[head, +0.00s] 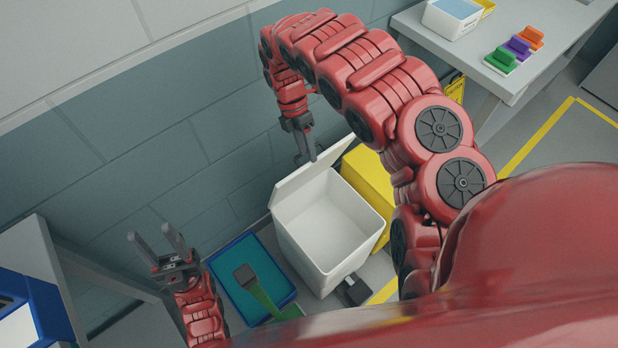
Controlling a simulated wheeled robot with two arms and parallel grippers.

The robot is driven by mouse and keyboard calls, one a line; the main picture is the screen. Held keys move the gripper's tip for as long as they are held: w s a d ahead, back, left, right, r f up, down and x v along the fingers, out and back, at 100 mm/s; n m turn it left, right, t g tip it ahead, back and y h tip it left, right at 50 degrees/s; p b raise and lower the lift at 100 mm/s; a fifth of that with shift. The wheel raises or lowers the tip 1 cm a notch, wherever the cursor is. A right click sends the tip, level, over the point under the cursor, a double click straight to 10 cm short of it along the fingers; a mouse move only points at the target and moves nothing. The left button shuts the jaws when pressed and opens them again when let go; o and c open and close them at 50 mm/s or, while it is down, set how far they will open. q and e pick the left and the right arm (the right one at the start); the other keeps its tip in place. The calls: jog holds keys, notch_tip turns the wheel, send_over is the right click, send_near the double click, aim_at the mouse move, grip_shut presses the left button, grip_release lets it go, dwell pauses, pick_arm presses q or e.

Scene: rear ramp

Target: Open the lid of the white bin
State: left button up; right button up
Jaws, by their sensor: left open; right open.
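The white bin (325,235) stands on the floor near the wall. Its lid (305,177) is raised along the wall side, and the empty-looking white inside shows. A black pedal (353,290) sticks out at the bin's front foot. My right gripper (305,158) points down at the lid's upper edge, with its jaws open; I cannot tell whether a finger touches the lid. My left gripper (172,240) is open and empty, pointing up, left of the bin and apart from it.
A yellow bin (370,190) stands right behind the white one. A blue tray (222,262) with a green-handled brush (258,290) lies to the left. A table (470,62) with colored items is at upper right. A blue box (45,310) is at lower left.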

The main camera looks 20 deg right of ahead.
aim_at(308, 166)
jog(key=s+p, duration=0.2)
jog(key=p, duration=0.1)
jog(key=s+r+p, duration=0.1)
jog(key=p, duration=0.1)
jog(key=shift+s+a, duration=0.2)
jog(key=shift+a, duration=0.2)
jog(key=shift+f, duration=0.2)
jog(key=s+a+p, duration=0.2)
jog(key=s+p, duration=0.3)
jog(key=s, duration=0.2)
jog(key=shift+s+r+p, duration=0.15)
jog(key=shift+r+p, duration=0.05)
jog(key=shift+p, duration=0.15)
jog(key=shift+a, duration=0.1)
